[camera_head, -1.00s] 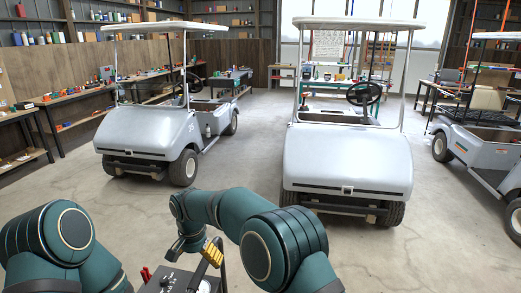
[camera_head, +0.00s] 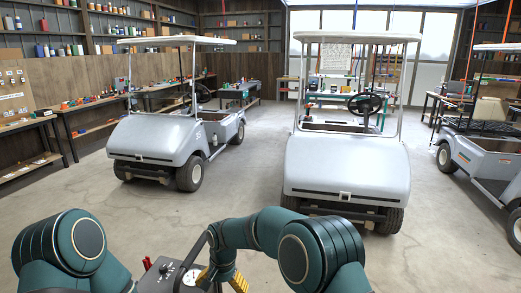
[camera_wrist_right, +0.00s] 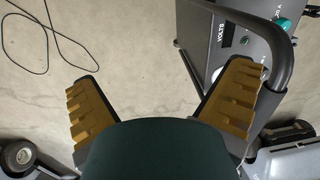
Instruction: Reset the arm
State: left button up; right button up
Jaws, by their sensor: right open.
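My right arm (camera_head: 320,250) reaches in at the bottom centre of the head view. Its gripper (camera_head: 221,278) has two yellow-padded fingers spread apart, low beside a dark box. In the right wrist view the gripper (camera_wrist_right: 162,78) is open, with bare floor between its pads. The right-hand finger there lies close to the box's dark tube handle (camera_wrist_right: 283,50); I cannot tell whether they touch. My left arm (camera_head: 65,245) shows at the lower left, but its gripper is out of frame.
The dark box (camera_head: 160,278) has a gauge, knobs and red parts; its "VOLTS" panel shows in the right wrist view (camera_wrist_right: 232,40). Two grey carts (camera_head: 160,140) (camera_head: 345,170) stand ahead, and another (camera_head: 485,155) at right. A black cable (camera_wrist_right: 45,45) lies on the floor.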

jog(key=s+d+f+y+b, duration=0.3)
jog(key=s+d+f, duration=0.6)
jog(key=d+f, duration=0.4)
jog(key=s+d+f+t+b, duration=0.1)
jog(key=s+d+f, duration=0.1)
jog(key=s+d, duration=0.2)
jog(key=s+d+f+t+b, duration=0.1)
jog(key=s+d+f, duration=0.2)
jog(key=s, duration=0.7)
jog(key=shift+d+f, duration=0.25)
jog(key=shift+d, duration=0.35)
